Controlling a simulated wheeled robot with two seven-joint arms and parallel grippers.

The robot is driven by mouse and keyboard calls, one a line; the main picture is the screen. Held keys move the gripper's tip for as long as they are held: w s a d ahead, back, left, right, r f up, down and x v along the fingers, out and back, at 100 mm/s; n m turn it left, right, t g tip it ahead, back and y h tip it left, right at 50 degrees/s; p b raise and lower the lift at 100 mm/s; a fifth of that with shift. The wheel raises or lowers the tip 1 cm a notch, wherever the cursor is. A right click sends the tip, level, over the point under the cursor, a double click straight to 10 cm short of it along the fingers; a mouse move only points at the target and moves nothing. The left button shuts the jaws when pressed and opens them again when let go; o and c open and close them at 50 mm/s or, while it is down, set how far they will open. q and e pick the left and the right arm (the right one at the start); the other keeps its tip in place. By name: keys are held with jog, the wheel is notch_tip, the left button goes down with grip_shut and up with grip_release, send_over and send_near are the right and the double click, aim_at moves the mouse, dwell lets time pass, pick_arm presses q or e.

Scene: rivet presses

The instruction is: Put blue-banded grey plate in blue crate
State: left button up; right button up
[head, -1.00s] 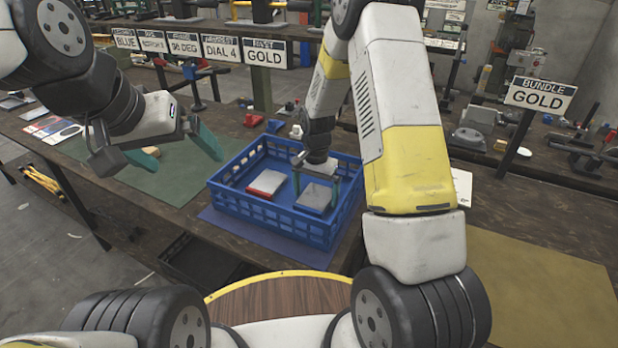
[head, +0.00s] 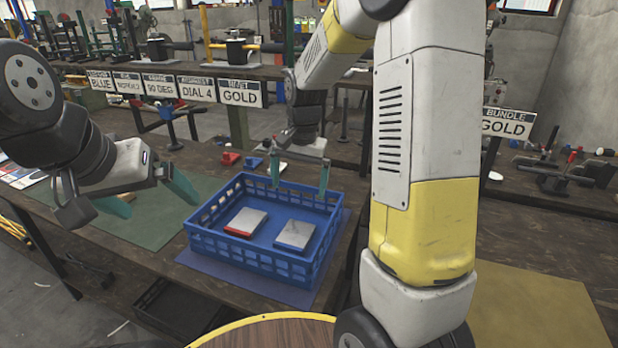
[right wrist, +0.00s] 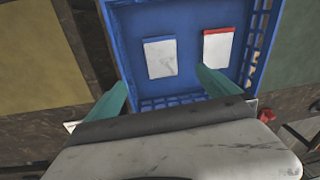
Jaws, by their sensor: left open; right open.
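The blue crate (head: 262,264) stands on a blue mat. Inside lie two flat grey plates, side by side and apart. The right one in the head view is the blue-banded grey plate (head: 295,235); its band is hard to make out there, and a thin bluish edge shows in the right wrist view (right wrist: 160,58). The other is a red-banded plate (head: 246,222). My right gripper (head: 300,180) is open and empty above the crate's far side, clear of both plates. My left gripper (head: 152,197) is open and empty over the green mat, left of the crate.
A red block (head: 230,158) and a small blue block (head: 252,163) sit behind the crate. A shelf with label signs (head: 241,93) runs along the back. The green mat (head: 140,222) looks mostly clear, and the tan mat (head: 530,300) at right is bare.

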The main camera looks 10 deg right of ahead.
jog(key=s+d+r+n+t, duration=0.1)
jog(key=s+r+n+t, duration=0.1)
jog(key=s+r, duration=0.4)
jog(key=s+d+r+n+t+y, duration=0.1)
jog(key=s+r+n+t, duration=0.2)
jog(key=s+r, duration=0.4)
jog(key=shift+s+r+n+y, duration=0.3)
jog(key=shift+s+n, duration=0.2)
jog(key=shift+s, duration=3.5)
